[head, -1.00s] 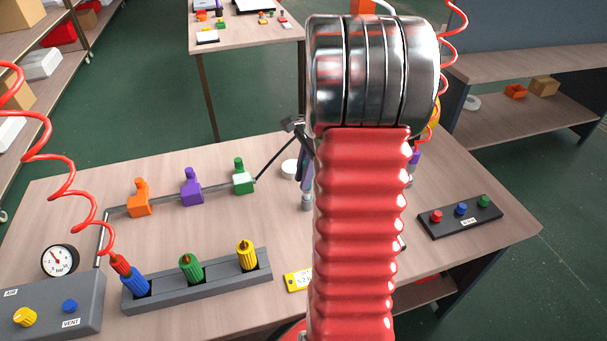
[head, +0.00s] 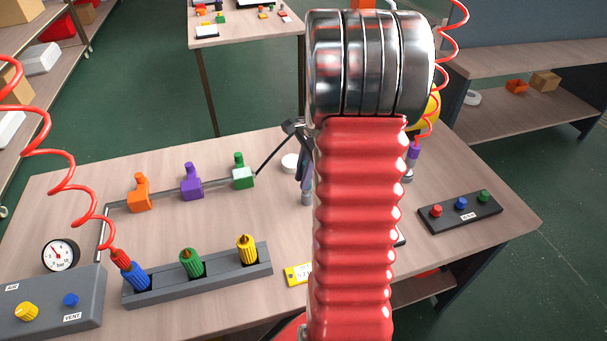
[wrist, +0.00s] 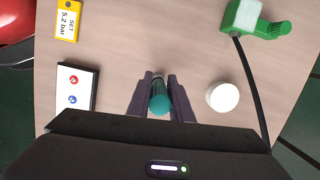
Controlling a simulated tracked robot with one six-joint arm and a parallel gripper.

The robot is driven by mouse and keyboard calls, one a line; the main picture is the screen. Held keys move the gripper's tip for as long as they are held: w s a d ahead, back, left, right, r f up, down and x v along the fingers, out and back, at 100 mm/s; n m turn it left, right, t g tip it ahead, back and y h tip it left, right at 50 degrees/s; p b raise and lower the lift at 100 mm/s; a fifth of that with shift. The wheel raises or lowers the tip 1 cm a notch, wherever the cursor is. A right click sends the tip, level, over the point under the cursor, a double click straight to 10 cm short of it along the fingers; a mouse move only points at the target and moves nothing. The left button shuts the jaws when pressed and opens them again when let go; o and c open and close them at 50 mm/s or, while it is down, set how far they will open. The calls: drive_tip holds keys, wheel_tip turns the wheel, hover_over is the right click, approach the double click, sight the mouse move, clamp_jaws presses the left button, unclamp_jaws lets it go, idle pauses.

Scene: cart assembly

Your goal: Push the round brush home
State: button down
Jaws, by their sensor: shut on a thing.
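In the wrist view my gripper (wrist: 158,86) has its two dark purple fingers closed on a teal-ended cylinder (wrist: 160,101). A grey part of the cylinder shows between the fingertips. No bristles show, so I cannot tell whether this is the round brush. In the head view my red arm hides most of the gripper. A narrow grey piece (head: 306,192) shows at the arm's left edge, low over the table. I cannot tell whether its lower end touches anything.
A white round piece (wrist: 222,97) lies right of the gripper. A card with red and blue marks (wrist: 76,88) and a yellow tag (wrist: 67,20) lie left. A grey rack of coloured connectors (head: 205,277) and a pipe with coloured valves (head: 215,187) stand left; a button box (head: 460,213) stands right.

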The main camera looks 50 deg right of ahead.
drive_tip(key=shift+x, duration=0.95)
drive_tip(key=c, duration=1.5)
unclamp_jaws()
drive_tip(key=shift+s+d, duration=0.1)
drive_tip(key=shift+d, duration=0.1)
drive_tip(key=shift+r, duration=0.1)
drive_tip(key=v, duration=1.3)
drive_tip(key=shift+d+r, duration=0.15)
drive_tip(key=shift+r, duration=0.05)
